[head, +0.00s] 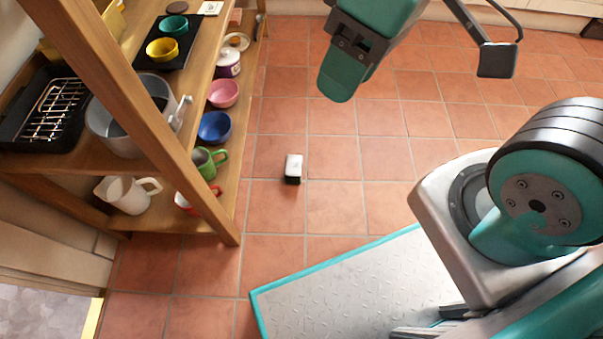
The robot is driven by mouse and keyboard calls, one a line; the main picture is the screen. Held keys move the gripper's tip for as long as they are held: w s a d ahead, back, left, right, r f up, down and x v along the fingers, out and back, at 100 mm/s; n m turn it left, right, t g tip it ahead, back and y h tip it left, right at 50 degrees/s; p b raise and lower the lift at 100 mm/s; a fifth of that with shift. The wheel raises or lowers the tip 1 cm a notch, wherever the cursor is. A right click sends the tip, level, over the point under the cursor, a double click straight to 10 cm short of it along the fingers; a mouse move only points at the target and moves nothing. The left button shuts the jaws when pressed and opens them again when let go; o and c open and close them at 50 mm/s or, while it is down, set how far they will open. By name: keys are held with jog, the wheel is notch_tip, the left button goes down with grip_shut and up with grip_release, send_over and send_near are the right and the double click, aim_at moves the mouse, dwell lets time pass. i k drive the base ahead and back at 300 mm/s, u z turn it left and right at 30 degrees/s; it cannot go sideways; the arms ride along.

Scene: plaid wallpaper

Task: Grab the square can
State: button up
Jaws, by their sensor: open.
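The square can (293,169) is a small box-shaped thing with a white top and a dark lower side. It lies on the tiled floor, to the right of the wooden shelf. I cannot tell whether it is upright or on its side. My gripper (418,75) is at the top of the head view, above and to the right of the can in the picture. It is open and apart from the can. I see nothing held in it, though its upper part is cut off by the picture's edge.

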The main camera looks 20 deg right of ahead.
aim_at(294, 163)
jog(key=z, duration=0.55)
jog(key=k, duration=1.15)
jog(key=z, duration=1.15)
jog(key=i, duration=1.4)
jog(key=u, duration=0.85)
jog(key=i, duration=0.7)
jog(key=u, duration=0.85)
